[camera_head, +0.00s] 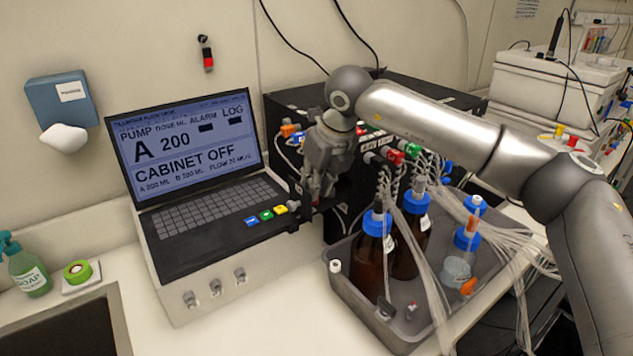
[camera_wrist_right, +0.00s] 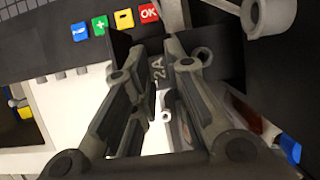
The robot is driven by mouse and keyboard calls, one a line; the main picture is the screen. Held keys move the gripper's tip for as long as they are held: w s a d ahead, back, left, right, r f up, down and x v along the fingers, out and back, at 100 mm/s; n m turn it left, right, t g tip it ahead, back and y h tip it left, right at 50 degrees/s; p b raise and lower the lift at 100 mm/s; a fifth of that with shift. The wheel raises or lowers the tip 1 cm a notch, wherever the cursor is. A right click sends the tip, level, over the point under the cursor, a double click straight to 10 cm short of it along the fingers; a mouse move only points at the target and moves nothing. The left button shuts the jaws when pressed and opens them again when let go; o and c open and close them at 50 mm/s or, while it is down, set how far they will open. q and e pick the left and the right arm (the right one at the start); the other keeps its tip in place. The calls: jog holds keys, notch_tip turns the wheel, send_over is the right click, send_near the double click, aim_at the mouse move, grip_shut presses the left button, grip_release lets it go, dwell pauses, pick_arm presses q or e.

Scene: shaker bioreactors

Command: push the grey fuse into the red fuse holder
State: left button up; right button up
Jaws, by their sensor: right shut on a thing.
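My right gripper (camera_head: 318,190) points down beside the right edge of the keypad unit, in front of the black cabinet. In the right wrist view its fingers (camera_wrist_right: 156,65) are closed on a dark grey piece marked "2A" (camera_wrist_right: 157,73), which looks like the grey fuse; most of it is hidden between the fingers. A black bracket (camera_head: 301,216) sits at the unit's edge right by the fingertips. I cannot make out a red fuse holder there; the fingers may hide it. Whether the fuse touches anything below is unclear. My left gripper is not in view.
The screen unit (camera_head: 212,235) has coloured buttons (camera_head: 266,214) close to the gripper. The black cabinet (camera_head: 290,105) with coloured connectors stands behind. A grey tray (camera_head: 352,290) with blue-capped bottles (camera_head: 376,222) and tubing is at right.

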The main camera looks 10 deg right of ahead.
jog(key=shift+f+b, duration=0.35)
jog(key=shift+b, duration=0.1)
dwell(0.3)
jog(key=o, duration=0.8)
jog(key=shift+r, duration=0.15)
